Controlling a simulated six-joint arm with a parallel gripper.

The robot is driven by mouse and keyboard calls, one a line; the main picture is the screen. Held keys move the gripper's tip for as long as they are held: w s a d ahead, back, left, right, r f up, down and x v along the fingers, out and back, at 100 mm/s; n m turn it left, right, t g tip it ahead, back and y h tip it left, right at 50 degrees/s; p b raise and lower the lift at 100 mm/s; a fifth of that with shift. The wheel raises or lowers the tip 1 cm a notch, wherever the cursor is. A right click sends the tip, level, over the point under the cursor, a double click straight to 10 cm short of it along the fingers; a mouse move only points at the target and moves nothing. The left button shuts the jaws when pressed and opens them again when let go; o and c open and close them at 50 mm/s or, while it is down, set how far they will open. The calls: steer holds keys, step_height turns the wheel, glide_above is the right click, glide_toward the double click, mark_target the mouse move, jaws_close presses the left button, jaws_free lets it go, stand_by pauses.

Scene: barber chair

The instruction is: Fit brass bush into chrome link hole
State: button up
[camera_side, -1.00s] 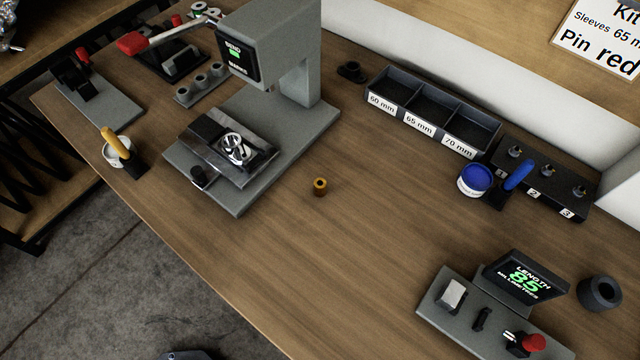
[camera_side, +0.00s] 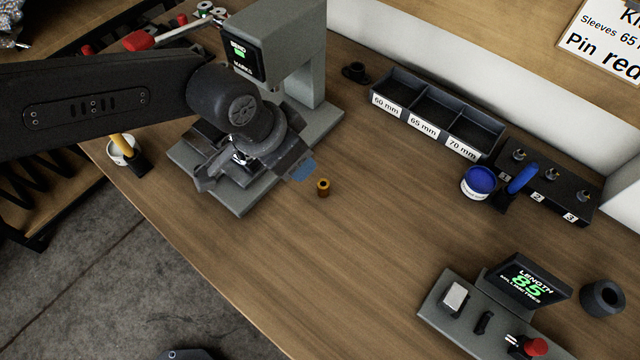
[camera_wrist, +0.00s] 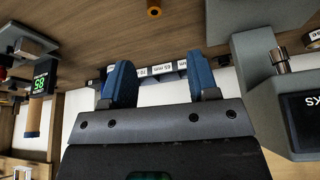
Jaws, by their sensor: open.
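The brass bush (camera_side: 323,187) stands upright on the bare wood just right of the press base. It also shows at the top edge of the wrist view (camera_wrist: 154,12). My gripper (camera_side: 255,180) is over the press bed, left of the bush and apart from it. In the wrist view its two blue-padded fingers (camera_wrist: 159,84) are wide apart with nothing between them. The chrome link lay in the fixture on the press bed and is now mostly hidden behind my gripper, so its hole cannot be seen.
The grey press (camera_side: 275,45) rises behind my gripper. A sleeve tray (camera_side: 437,112) with three labelled bins stands at the back. The wood around the bush is clear.

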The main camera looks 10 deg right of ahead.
mark_target(324, 183)
steer(key=x, duration=1.4)
steer(key=shift+s+d+f, duration=0.2)
steer(key=shift+s+d, duration=0.1)
steer(key=shift+d, duration=0.1)
steer(key=c, duration=1)
steer(key=shift+r, duration=0.15)
